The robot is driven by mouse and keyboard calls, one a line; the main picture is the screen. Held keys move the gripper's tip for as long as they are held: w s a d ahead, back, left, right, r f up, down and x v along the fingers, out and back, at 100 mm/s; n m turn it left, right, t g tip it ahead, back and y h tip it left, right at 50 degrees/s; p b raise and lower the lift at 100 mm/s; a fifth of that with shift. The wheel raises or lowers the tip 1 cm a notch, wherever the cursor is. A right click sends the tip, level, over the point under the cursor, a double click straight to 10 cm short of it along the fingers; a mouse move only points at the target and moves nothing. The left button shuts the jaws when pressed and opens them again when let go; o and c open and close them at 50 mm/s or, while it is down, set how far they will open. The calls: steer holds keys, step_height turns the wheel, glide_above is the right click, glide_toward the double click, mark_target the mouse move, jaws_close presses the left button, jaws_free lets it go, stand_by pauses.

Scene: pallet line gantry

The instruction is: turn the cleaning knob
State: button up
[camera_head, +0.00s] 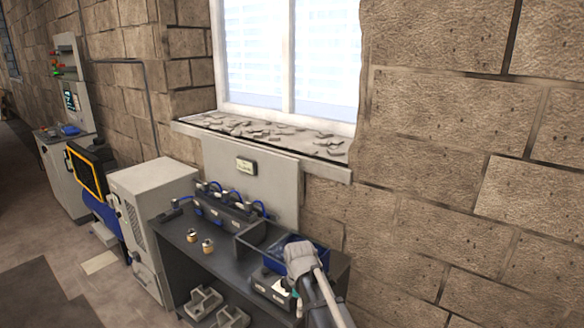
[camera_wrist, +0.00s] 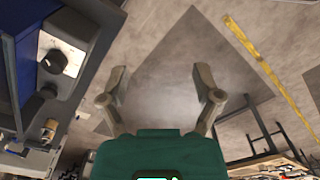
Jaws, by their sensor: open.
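A round dark knob (camera_wrist: 54,62) with a pale mark sits on a grey panel at the left of the wrist view. Whether it is the cleaning knob I cannot tell, as no label is readable. My gripper (camera_wrist: 160,84) is open and empty, its two fingers spread over the floor. The knob is to the left of the fingers and apart from them. In the head view my arm reaches over the right end of a dark workbench (camera_head: 215,249). A grey unit with small controls (camera_head: 272,287) is partly behind the arm there. My fingertips cannot be made out in that view.
A blue bin (camera_head: 292,251) lies close to my arm. A row of dark devices with blue hoses (camera_head: 224,209) stands at the bench's back. A white cabinet (camera_head: 155,200) stands left of the bench. The stone wall (camera_head: 470,150) bounds the right side.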

steer(key=s+d+f+m+b, duration=0.4)
steer(key=d+m, duration=0.3)
steer(key=m, duration=0.2)
steer(key=s+d+f+m+b, duration=0.3)
steer(key=s+d+f+m, duration=0.1)
steer(key=s+d+m, duration=0.3)
steer(key=d+m, duration=0.1)
steer(key=m, duration=0.1)
steer(key=shift+s+m+b, duration=0.15)
steer(key=shift+m+b, duration=0.15)
steer(key=shift+b, duration=0.05)
